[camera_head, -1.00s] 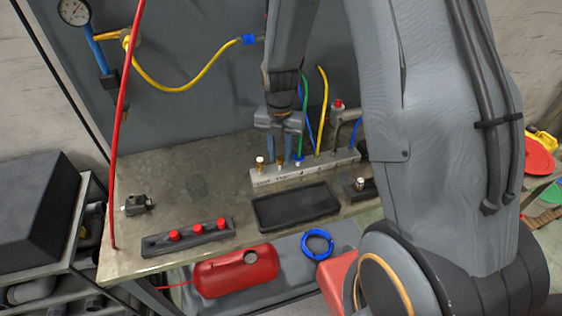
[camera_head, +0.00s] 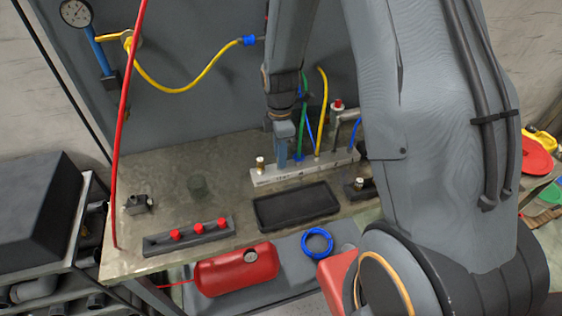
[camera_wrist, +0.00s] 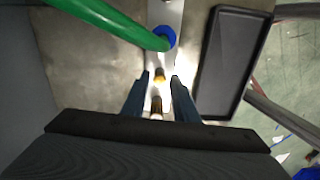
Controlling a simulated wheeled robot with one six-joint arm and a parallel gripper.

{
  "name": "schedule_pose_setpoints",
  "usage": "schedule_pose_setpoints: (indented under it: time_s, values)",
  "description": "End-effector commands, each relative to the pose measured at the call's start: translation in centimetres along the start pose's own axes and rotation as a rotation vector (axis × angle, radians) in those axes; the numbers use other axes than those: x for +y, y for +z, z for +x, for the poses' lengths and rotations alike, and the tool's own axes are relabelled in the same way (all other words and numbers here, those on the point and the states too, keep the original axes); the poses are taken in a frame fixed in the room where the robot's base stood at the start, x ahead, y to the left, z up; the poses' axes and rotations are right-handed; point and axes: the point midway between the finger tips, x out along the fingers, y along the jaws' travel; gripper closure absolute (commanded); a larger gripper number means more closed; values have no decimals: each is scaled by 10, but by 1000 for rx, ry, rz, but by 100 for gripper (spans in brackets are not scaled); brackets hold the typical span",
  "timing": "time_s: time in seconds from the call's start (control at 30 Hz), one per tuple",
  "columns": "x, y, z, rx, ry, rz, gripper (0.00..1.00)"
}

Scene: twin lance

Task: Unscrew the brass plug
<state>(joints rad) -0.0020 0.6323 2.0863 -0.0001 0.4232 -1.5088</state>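My gripper (camera_head: 283,160) points down at the pale manifold block (camera_head: 323,168) at the back of the bench. In the wrist view its two fingers (camera_wrist: 160,77) are open, one on each side of a small brass plug (camera_wrist: 159,75), with a gap visible on both sides. I cannot tell its height over the block. A second brass fitting with a light top (camera_wrist: 156,106) shows lower between the fingers in the wrist view. A brass fitting (camera_head: 260,165) stands upright at the block's left end in the head view. The gripper hides the plug there.
A green hose (camera_wrist: 120,25) with a blue collar (camera_wrist: 165,37) rises beside the fingers. Blue and yellow (camera_head: 323,110) hoses stand farther right. An empty black tray (camera_head: 262,224) lies in front of the block. A rail with red knobs (camera_head: 188,237) is front left.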

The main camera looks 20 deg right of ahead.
Motion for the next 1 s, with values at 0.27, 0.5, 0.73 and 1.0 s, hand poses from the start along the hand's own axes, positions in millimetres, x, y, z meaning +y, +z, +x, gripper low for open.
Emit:
schedule_pose_setpoints:
  time_s: [0.27,0.5,0.73,1.0]
  values:
    - [0,0,0,0,0,355,73]
    - [0,0,0,0,0,593,73]
    - [0,0,0,0,0,619,73]
    - [0,0,0,0,0,617,100]
